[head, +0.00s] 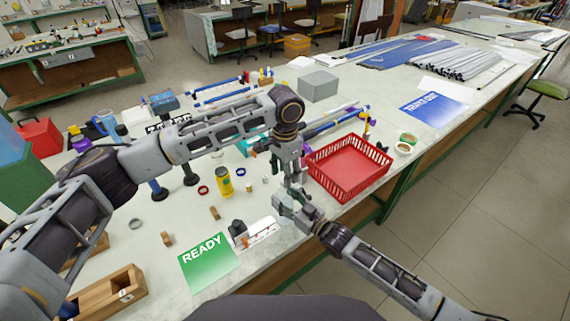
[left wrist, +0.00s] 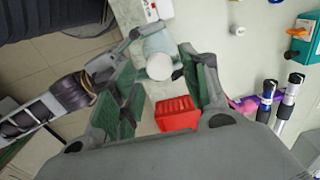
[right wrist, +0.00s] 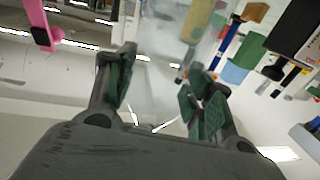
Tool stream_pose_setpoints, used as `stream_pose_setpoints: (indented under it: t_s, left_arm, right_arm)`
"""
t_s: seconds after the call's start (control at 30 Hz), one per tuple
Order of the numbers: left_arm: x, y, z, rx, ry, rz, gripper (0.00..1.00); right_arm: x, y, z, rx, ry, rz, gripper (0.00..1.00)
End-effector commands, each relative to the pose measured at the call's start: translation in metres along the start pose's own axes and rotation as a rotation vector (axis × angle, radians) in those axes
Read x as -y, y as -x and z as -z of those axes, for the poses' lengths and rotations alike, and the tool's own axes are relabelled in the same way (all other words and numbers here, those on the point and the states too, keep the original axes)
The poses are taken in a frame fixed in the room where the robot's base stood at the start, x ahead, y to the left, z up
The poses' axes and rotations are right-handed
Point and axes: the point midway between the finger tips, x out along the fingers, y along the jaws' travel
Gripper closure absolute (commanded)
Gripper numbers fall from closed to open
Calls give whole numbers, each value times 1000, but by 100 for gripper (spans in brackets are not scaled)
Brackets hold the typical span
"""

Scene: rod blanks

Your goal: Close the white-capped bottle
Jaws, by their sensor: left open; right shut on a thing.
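A round white cap (left wrist: 159,67) shows end-on between the fingers of my left gripper (left wrist: 160,88). A pale, see-through bottle body (left wrist: 157,42) shows just beyond it; I cannot tell how firmly the cap sits. My left gripper (head: 293,183) is open, pointing down just above my right gripper (head: 285,203). My right gripper, also in the right wrist view (right wrist: 158,90), is shut on the bottle near the table's front edge. In the head view the fingers mostly hide the bottle. A second small white cap-like piece (head: 249,187) stands on the table, also in the left wrist view (left wrist: 237,30).
A red basket (head: 350,185) stands right of the grippers. Blue-ended rods (head: 330,124) lie behind. The table's front edge is close.

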Motion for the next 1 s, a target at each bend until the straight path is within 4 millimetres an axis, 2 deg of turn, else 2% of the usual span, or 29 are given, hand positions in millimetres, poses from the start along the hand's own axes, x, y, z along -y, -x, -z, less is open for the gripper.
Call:
stream_pose_setpoints:
  t_s: [0.23,0.63,0.9,1.0]
  left_arm:
    - [0,-18,0,1,1,0,55]
    - [0,-22,0,0,0,0,56]
    - [0,-22,0,0,0,0,91]
    - [0,-22,0,0,0,0,100]
  right_arm:
    - [0,0,0,1,0,0,100]
    - [0,0,0,1,0,0,100]
    - [0,0,0,1,0,0,100]
    - [0,0,0,1,0,0,100]
